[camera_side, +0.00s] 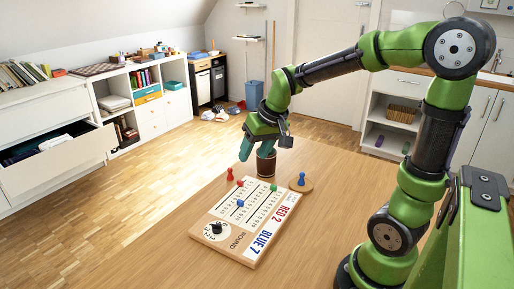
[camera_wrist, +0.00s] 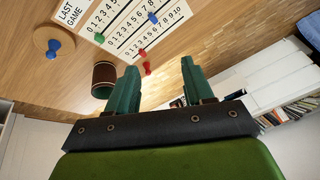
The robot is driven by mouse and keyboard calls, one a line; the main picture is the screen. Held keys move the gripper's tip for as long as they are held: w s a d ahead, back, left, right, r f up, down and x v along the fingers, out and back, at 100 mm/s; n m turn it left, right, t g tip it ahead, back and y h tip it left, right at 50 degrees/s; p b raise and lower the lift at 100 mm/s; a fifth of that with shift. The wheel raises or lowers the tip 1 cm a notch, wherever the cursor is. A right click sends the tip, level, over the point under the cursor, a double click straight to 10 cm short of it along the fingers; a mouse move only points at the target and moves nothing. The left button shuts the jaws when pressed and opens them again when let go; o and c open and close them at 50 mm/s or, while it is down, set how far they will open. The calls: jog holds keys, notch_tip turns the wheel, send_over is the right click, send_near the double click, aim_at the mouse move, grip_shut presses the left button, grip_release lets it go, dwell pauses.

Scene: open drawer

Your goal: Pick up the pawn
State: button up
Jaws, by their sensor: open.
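Several small pawns are in view. A blue pawn (camera_side: 301,179) stands on a round wooden disc (camera_side: 307,187) right of the scoreboard; it also shows in the wrist view (camera_wrist: 54,48). A red pawn (camera_side: 230,174) is at the scoreboard's far edge, near a second red piece (camera_side: 240,183). A blue piece (camera_side: 239,203) and a green piece (camera_side: 273,188) are on the board. Which one is the task's pawn I cannot tell. My gripper (camera_side: 254,156) is open and empty above the table's far side. Its two teal fingers (camera_wrist: 160,68) are wide apart, with red pieces beyond them.
The white scoreboard (camera_side: 222,240) lies on the wooden table (camera_side: 335,170). A brown cup (camera_side: 266,168) stands close by my gripper's right finger in the side view; it shows in the wrist view (camera_wrist: 104,78). An open drawer (camera_side: 60,165) is at far left.

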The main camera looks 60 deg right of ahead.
aim_at(230, 168)
jog(key=w+d+f+n+h, duration=0.1)
jog(key=w+d+f+n, duration=0.25)
jog(key=w+d, duration=0.7)
jog(key=shift+m, duration=0.25)
jog(key=x, duration=1.7)
jog(key=shift+w+a+r, duration=0.15)
jog(key=shift+w+a, duration=0.2)
jog(key=shift+a, duration=0.05)
grip_shut()
